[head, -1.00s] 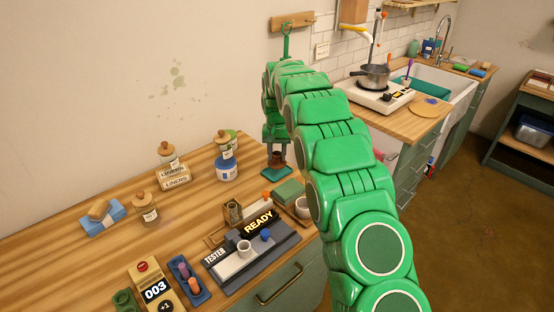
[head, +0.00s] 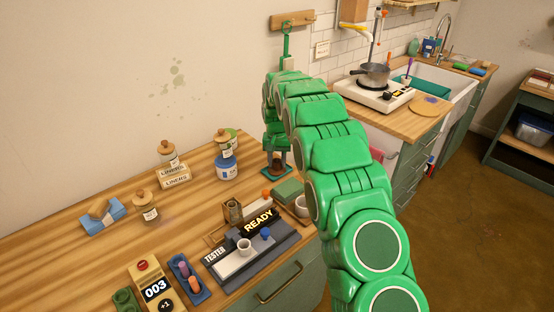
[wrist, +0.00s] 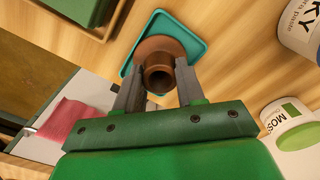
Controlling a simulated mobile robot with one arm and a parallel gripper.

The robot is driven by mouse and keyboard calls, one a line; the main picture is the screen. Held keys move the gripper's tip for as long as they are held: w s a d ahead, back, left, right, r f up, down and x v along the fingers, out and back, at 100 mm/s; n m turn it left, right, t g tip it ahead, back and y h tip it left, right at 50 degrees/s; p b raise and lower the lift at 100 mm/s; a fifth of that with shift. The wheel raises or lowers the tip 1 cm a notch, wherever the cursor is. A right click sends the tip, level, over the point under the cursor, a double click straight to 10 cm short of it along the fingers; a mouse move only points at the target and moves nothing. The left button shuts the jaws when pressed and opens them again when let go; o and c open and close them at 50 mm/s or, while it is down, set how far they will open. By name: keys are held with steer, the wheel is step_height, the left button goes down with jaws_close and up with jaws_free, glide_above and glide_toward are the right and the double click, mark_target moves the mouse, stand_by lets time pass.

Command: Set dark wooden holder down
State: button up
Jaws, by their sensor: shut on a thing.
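The dark wooden holder (wrist: 158,62) is a brown, round piece with a hollow upright tube and a wider base. My gripper (wrist: 157,82) is shut on its tube, one grey finger on each side. In the wrist view, the holder is over a small teal tray (wrist: 190,28). In the head view, my gripper (head: 277,156) points down at the table's far right corner, with the holder (head: 278,167) low between its fingers, at the teal tray (head: 266,172). I cannot tell whether its base touches the tray.
A blue-labelled jar (head: 226,173) stands to the left of my gripper. The READY tester (head: 250,250) lies in front. The table's right edge is close.

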steer(key=o, duration=1.1)
steer(key=shift+c, duration=0.2)
steer(key=shift+r, duration=0.1)
step_height(320, 180, up, 12)
steer(key=s+d+r, duration=0.9)
steer(key=s, duration=0.3)
steer(key=s+d+r+g, duration=0.1)
steer(key=s+d, duration=0.3)
steer(key=s, duration=1)
steer(key=s+d+r, duration=0.1)
steer(key=s+d, duration=0.4)
steer(key=s, duration=0.8)
steer(key=s+d+f, duration=0.1)
steer(key=s+f, duration=0.1)
steer(key=s, duration=0.7)
steer(key=s+d+f, duration=0.1)
steer(key=s+f, duration=0.2)
steer(key=s, duration=0.7)
steer(key=shift+g, duration=0.4)
